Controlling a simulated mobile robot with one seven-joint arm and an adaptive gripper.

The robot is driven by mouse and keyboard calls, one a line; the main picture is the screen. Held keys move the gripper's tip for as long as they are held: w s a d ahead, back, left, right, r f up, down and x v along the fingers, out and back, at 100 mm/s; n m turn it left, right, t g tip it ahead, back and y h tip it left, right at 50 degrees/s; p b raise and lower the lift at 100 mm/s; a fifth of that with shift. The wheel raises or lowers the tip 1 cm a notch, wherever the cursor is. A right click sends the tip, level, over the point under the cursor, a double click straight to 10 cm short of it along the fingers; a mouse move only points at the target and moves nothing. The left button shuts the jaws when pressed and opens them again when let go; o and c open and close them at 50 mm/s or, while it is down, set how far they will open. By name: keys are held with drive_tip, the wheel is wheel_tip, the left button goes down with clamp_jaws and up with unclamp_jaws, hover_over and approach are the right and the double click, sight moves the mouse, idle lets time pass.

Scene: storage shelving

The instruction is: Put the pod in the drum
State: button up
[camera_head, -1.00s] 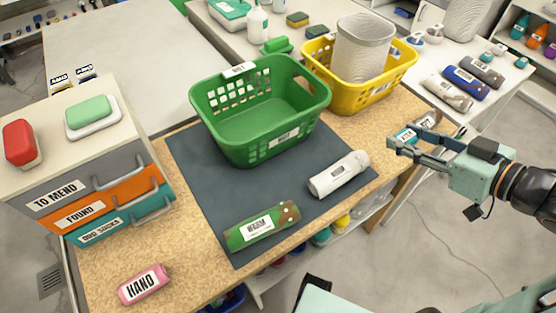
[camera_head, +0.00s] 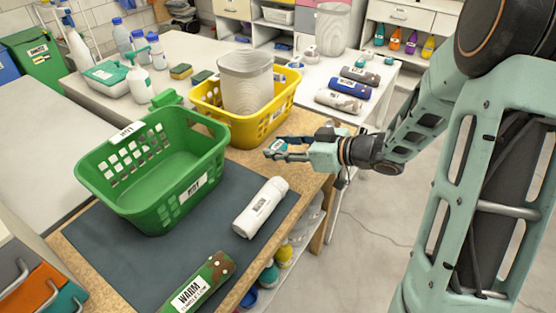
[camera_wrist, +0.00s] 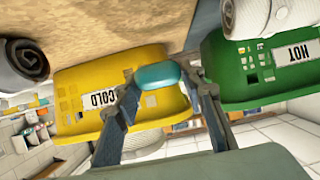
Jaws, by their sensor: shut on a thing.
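My gripper (camera_head: 272,150) is shut on a small rounded teal pod, at the table's right edge in front of the yellow basket. In the wrist view the pod (camera_wrist: 160,75) sits between the two fingertips of my gripper (camera_wrist: 162,84). In the head view only a bit of the teal pod (camera_head: 279,147) shows between the fingers. I cannot tell for sure which thing is the drum. A pale grey ribbed cylinder (camera_head: 245,85) stands upright in the yellow basket (camera_head: 222,121), which reads COLD in the wrist view (camera_wrist: 70,88).
A green basket (camera_head: 125,195) labelled HOT stands on the dark mat (camera_head: 195,240). A white roll (camera_head: 260,207) and a green-brown roll (camera_head: 205,285) lie on the mat. Several rolls lie on the white table behind, near another pale cylinder (camera_head: 332,28). Open floor lies to the right.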

sight(278, 164)
drive_tip(key=shift+w+a+f, duration=0.2)
drive_tip(key=shift+w+f, duration=0.1)
drive_tip(key=shift+f, duration=0.2)
drive_tip(key=shift+w+f+b, duration=0.1)
drive_tip(key=shift+f+b, duration=0.5)
drive_tip(key=shift+f, duration=0.95)
drive_tip(key=shift+f, duration=0.2)
drive_tip(key=o, duration=0.9)
drive_tip(key=shift+o, duration=0.2)
drive_tip(key=shift+r, duration=0.1)
